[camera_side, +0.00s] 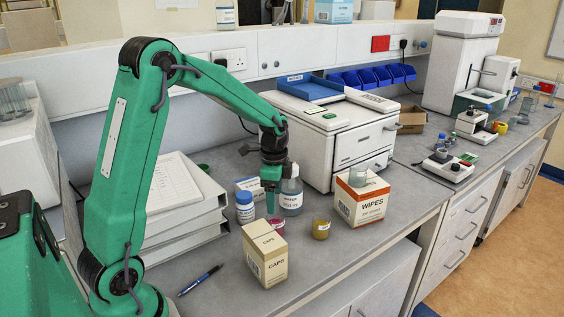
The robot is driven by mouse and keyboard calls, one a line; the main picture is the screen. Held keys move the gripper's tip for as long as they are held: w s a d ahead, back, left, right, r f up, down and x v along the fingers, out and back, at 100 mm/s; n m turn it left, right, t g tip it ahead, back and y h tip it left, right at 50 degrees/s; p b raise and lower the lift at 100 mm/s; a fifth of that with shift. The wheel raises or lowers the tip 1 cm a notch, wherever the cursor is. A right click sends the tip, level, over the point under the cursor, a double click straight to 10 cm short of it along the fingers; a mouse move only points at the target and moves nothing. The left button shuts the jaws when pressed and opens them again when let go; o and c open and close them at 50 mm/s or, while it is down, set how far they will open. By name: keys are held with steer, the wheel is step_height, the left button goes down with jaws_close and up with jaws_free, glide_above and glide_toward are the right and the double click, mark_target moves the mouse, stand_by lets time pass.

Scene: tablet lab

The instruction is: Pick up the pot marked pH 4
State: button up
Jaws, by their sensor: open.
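Two small pots stand on the grey bench: one with pink-red contents (277,227) and one with mustard-yellow contents (321,229). Their markings are too small to read, so I cannot tell which is marked pH 4. My gripper (271,208) points down just above and behind the pink-red pot, between a white bottle with a blue cap (245,209) and a clear water bottle (291,197). Its jaws are open and hold nothing that I can see. The gap between the jaws and the pink-red pot is hard to judge.
A caps box (266,256) stands in front of the pots and a wipes box (361,200) to the right. A white box (249,186) is behind, and binders (180,215) lie left. A blue pen (200,280) lies in front. A white printer-like machine (338,132) stands behind.

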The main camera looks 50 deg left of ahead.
mark_target(275, 217)
steer(key=shift+d+f, duration=0.15)
steer(key=shift+f, duration=4)
steer(key=c, duration=1.1)
steer(key=shift+r, duration=0.2)
step_height(275, 217, up, 10)
steer(key=shift+f, duration=0.15)
